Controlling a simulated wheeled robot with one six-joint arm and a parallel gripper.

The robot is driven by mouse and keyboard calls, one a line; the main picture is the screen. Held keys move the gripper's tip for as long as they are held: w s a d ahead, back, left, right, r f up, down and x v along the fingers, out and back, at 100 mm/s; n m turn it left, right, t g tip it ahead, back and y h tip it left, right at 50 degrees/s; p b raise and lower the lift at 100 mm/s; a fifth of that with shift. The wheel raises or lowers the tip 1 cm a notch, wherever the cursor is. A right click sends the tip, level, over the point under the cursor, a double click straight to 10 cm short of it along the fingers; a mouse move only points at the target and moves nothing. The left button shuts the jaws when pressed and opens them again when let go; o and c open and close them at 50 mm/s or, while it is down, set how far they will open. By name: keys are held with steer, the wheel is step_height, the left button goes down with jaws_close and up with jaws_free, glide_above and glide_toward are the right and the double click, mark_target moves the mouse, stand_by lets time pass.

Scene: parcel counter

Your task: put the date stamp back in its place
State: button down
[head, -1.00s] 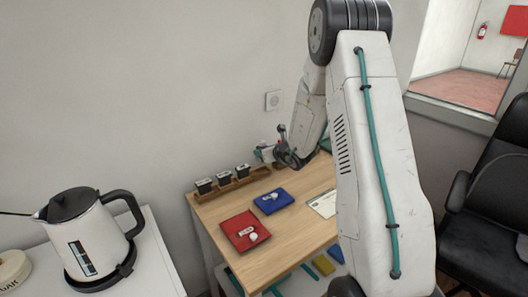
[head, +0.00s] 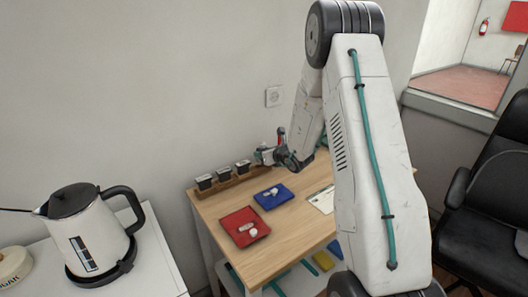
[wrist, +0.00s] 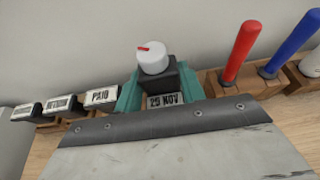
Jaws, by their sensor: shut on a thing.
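The date stamp (wrist: 163,101) has a black body, a white knob with a red mark on top, and a label reading "25 NOV". In the wrist view it stands between the teal fingers of my gripper (wrist: 158,88), which is shut on it. In the head view my gripper (head: 268,156) is at the back of the wooden table, just past the right end of the row of black stamps. A wooden rack (head: 228,184) holds that row; the stamps, one reading "PAID" (wrist: 101,97), show left of my gripper in the wrist view. What lies under the held stamp is hidden.
Right of my gripper, a red handle (wrist: 242,50) and a blue handle (wrist: 291,44) stand up from wooden holders. A red pad (head: 240,234) and a blue pad (head: 270,201) lie on the table, with a paper card (head: 320,199). The wall is close behind.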

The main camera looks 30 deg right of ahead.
steer(key=shift+f, duration=0.25)
steer(key=shift+f, duration=1.15)
steer(key=shift+f, duration=0.15)
steer(key=c, duration=1.1)
jaws_free()
steer(key=shift+o, duration=0.2)
steer(key=shift+v, duration=2.6)
